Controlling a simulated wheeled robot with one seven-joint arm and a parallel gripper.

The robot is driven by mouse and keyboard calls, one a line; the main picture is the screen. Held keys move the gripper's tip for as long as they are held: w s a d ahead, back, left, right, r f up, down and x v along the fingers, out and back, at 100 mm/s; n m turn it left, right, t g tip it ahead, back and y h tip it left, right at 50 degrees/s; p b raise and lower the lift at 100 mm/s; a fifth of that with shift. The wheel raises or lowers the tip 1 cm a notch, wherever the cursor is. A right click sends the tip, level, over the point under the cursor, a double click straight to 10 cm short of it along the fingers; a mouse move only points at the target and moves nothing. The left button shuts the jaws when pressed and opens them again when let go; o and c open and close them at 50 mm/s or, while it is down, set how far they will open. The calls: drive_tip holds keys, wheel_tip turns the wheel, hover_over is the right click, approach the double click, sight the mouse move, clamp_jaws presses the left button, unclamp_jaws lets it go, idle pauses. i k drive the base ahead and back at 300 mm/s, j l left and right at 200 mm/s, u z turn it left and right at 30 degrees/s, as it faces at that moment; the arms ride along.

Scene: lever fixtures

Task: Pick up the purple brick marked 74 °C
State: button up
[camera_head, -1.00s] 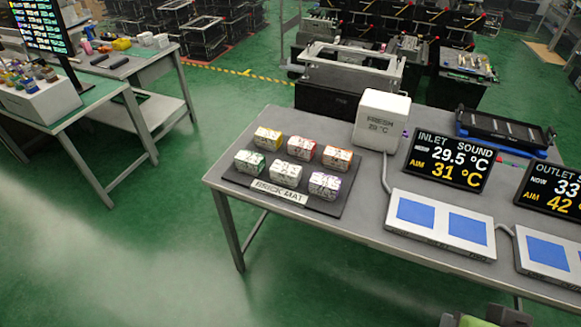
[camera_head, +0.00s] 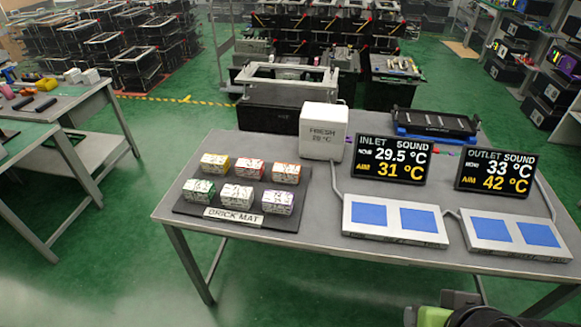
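The purple brick (camera_head: 279,202) sits at the front right corner of the dark brick mat (camera_head: 236,225). It is white with dark marks and purple edging, and its marking is too small to read. Other bricks stand on the mat in two rows: yellow (camera_head: 215,163), red (camera_head: 250,167) and orange (camera_head: 285,173) behind, green (camera_head: 198,190) and white (camera_head: 237,195) beside the purple one. Green and black parts of my arm show at the bottom right edge. My gripper's fingertips are not in view.
A white box marked FRESH (camera_head: 323,131) stands behind the mat. To the right are the inlet screen (camera_head: 391,158), the outlet screen (camera_head: 496,171) and two plates with blue pads (camera_head: 394,220) (camera_head: 516,236). A blue and black tray (camera_head: 434,125) lies at the back. Floor in front is clear.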

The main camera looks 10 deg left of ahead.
sight(278, 202)
drive_tip(key=i+u, duration=0.2)
drive_tip(key=u, duration=0.3)
drive_tip(key=i+l+u, duration=0.15)
drive_tip(key=u, duration=0.35)
drive_tip(key=i+l+u, duration=0.1)
drive_tip(key=l+u, duration=0.15)
drive_tip(key=u, duration=0.2)
drive_tip(key=i+l+u, duration=0.1)
drive_tip(key=l+u, duration=0.15)
drive_tip(key=u, duration=0.25)
drive_tip(key=l+u, duration=0.25)
drive_tip(key=u, duration=0.25)
drive_tip(key=l+u, duration=0.35)
drive_tip(key=u, duration=0.15)
drive_tip(key=i, duration=0.05)
